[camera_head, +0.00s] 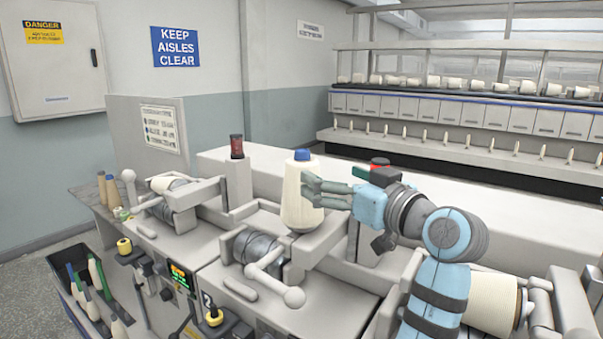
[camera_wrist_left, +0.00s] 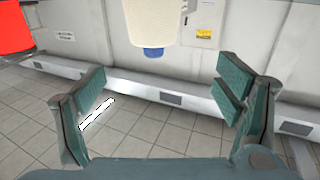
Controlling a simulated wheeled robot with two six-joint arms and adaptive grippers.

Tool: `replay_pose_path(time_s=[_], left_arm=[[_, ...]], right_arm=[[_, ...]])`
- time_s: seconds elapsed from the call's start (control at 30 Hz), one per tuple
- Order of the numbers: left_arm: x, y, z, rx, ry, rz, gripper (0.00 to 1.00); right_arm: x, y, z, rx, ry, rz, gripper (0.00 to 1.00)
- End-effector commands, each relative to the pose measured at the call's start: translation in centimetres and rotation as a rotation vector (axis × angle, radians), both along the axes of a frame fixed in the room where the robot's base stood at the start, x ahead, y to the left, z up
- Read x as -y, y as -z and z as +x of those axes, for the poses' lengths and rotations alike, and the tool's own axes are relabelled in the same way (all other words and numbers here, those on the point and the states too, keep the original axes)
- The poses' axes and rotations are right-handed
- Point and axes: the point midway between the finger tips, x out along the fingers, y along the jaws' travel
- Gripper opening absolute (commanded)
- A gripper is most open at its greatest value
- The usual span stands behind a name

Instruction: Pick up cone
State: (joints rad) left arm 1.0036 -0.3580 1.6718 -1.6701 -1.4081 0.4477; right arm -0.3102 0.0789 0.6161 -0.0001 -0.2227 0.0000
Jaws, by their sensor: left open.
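A cream yarn cone (camera_head: 298,212) with a blue top stands upright on the machine in the middle of the head view. In the left wrist view the cone (camera_wrist_left: 151,22) appears upside down at the top edge, with its blue tip pointing down and much of its body cut off. My left gripper (camera_head: 312,187) overlaps the cone's right side in the head view. Its two fingers are spread wide and nothing is between the pads in the left wrist view (camera_wrist_left: 160,95). I cannot tell whether a finger touches the cone. My right gripper is not in view.
Machine arms with round knobs (camera_head: 294,297) stand in front of the cone. A dark red lamp (camera_head: 237,146) stands to its left, and another red lamp (camera_head: 379,162) is behind my gripper. A cream package (camera_head: 494,303) lies beside my arm. A bin (camera_head: 67,296) holds several bobbins.

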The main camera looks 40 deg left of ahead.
Motion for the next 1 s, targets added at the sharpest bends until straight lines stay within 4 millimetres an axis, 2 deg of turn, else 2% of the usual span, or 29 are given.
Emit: replay_pose_path(time_s=[0.03,0.2,0.43,0.6,0.7,0.87,1.0], left_arm=[[-1.2,-0.7,0.2,-0.001,-0.006,0.004,0.85],[-5.1,-0.3,1.3,-0.001,-0.007,0.004,0.85],[-7.9,-0.4,2.2,-0.001,-0.007,0.003,0.85],[-11.0,-0.8,3.4,-0.002,-0.008,0.003,0.85],[-11.8,-0.6,3.7,-0.002,-0.005,0.001,0.85],[-11.8,-0.5,3.8,-0.001,-0.004,-0.001,0.85],[-11.8,-0.5,3.7,-0.001,-0.004,0.000,0.66]], right_arm=[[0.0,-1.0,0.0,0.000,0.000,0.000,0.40],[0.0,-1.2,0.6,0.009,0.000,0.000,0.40],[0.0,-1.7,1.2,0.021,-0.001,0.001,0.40],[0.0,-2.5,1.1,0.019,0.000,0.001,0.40],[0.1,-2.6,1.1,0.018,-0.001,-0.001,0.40],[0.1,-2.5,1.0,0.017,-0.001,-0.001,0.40],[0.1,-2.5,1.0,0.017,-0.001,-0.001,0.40]])
